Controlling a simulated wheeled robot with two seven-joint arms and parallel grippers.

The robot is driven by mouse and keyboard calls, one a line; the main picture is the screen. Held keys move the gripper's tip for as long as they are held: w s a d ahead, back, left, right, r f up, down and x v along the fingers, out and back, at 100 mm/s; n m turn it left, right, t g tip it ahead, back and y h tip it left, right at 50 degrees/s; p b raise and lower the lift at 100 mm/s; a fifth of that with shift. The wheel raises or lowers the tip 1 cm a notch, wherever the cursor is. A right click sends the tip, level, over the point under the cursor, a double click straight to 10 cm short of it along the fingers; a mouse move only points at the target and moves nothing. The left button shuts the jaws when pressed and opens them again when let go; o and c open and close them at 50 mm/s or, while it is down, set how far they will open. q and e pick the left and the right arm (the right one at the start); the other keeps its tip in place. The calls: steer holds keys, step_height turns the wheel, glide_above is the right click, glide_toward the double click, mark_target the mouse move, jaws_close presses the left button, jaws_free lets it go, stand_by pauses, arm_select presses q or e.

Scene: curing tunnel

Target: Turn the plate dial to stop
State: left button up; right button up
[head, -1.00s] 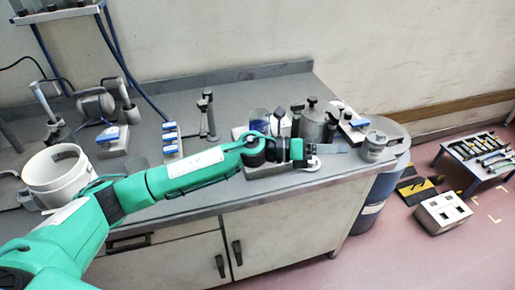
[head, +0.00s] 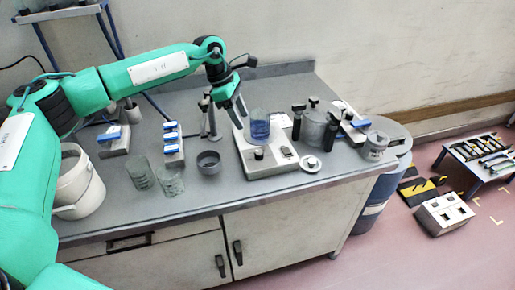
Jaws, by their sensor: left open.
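The white plate (head: 272,168) stands on the grey bench with its front face toward me. A dark round dial (head: 259,154) is on its front left, and a smaller fitting is to the right of it. A glass beaker (head: 260,127) with blue liquid stands on top of the plate. My left gripper (head: 239,113) is open and points down, just left of the beaker and above the plate's left side. It is apart from the dial. I cannot read the dial's setting at this size. My right gripper is not in view.
Two clear glasses (head: 141,173) and a small dark cup (head: 209,162) stand left of the plate. A lidded grey pot (head: 314,128) stands close on the right, with a small white disc (head: 311,164) in front. A white bucket (head: 80,185) is at the left edge.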

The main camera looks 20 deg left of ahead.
arm_select(q)
steer(key=p, duration=0.2)
glide_toward(259, 152)
steer(key=shift+x, duration=1.15)
steer(key=x, duration=0.5)
steer(key=shift+f+p, duration=0.15)
steer(key=shift+p, duration=0.2)
steer(key=shift+d+f, duration=0.15)
steer(key=shift+f, duration=0.35)
steer(key=c, duration=1)
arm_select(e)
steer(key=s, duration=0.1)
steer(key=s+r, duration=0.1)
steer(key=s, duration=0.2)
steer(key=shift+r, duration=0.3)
